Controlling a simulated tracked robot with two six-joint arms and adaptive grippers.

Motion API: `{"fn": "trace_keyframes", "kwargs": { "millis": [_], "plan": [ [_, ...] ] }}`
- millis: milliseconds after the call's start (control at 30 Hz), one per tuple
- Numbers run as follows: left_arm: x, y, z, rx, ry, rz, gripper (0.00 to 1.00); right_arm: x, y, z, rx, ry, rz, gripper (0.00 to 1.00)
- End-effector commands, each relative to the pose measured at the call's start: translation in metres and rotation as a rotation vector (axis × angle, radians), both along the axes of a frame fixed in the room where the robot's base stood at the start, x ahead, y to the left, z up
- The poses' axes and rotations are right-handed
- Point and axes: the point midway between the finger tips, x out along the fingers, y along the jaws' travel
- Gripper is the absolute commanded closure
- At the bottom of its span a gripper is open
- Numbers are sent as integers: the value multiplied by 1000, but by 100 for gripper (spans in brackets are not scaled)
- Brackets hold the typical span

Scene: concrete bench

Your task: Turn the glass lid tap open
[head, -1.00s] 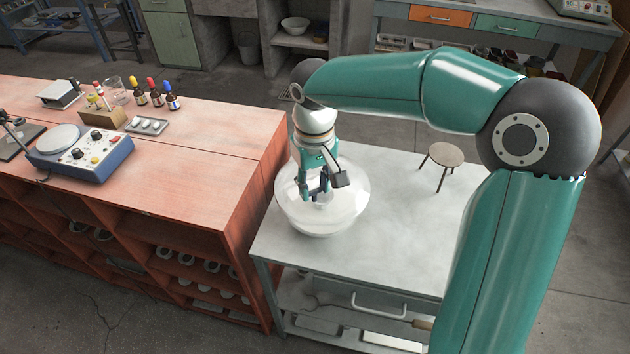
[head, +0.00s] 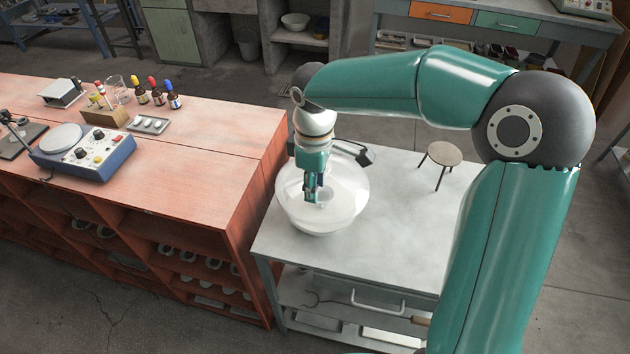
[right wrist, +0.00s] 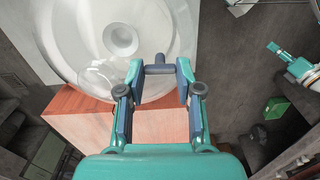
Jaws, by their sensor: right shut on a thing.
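A round glass vessel with a clear lid (head: 348,202) stands on the left part of the grey bench; it fills the upper left of the right wrist view (right wrist: 75,25). My right gripper (head: 311,196) points down at the lid's top. In the right wrist view my right gripper (right wrist: 159,72) is shut on the dark tap handle (right wrist: 160,68), which shows as a bar with a stub between the fingertips. In the head view the gripper hides the tap. My left gripper (right wrist: 273,47) seems to show small at the right edge of the right wrist view; its jaws are unclear.
The grey bench top (head: 400,225) is mostly clear, with a small round stool-like stand (head: 445,155) at its back right. The red cabinet (head: 200,170) stands close on the left, with a blue instrument (head: 85,150), dropper bottles (head: 157,95) and a small tray (head: 149,125).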

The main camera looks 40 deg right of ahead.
Motion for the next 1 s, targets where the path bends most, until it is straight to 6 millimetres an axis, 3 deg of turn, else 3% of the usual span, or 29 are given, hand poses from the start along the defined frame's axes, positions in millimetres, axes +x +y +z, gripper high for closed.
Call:
{"fn": "trace_keyframes", "kwargs": {
  "millis": [567,600,733,1000],
  "plan": [
    [0,0,1,0,0,0,60,0,0,0,0,-1,44,100],
    [0,0,1,0,0,0,60,0,0,0,0,-1,44,64],
    [0,0,1,0,0,0,60,0,0,0,0,-1,43,42],
    [0,0,1,0,0,0,60,0,0,0,-1,-1,42,40]
  ]
}}
